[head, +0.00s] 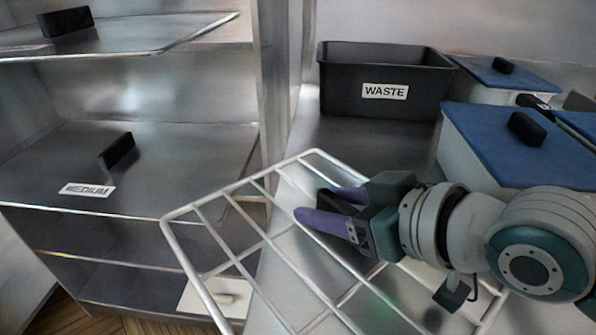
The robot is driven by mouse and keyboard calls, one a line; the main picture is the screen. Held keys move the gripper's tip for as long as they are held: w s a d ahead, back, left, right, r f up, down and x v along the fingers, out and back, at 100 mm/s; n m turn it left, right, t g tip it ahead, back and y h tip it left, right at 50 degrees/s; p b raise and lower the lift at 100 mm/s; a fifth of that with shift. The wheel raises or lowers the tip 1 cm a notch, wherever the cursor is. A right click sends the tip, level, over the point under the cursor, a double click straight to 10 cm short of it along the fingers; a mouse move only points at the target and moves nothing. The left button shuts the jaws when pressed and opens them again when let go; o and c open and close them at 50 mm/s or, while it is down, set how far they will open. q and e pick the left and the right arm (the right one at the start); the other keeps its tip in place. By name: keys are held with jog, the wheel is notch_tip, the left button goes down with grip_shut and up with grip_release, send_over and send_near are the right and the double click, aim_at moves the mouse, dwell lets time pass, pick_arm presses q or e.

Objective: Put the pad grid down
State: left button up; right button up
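The pad grid is a white wire rack (191,214) in the lower middle of the head view, lying slantwise over the steel counter. Its left part sticks out past the counter's edge, in front of the shelves. I cannot tell whether its right part touches the counter. My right gripper (322,208) reaches in from the right over the grid, with its purple fingers on either side of a black block that looks like the grid's handle. The fingers look closed on it. My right arm hides the grid's right part. My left gripper is not in view.
A black WASTE bin (338,92) stands at the back of the counter (335,140). Blue-lidded containers (502,150) stand at the right. At the left, a shelf unit holds steel trays, one labelled MEDIUM (87,190). Bare counter shows before the bin.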

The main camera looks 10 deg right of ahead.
grip_shut()
jog(key=shift+r, duration=0.1)
dwell(1.2)
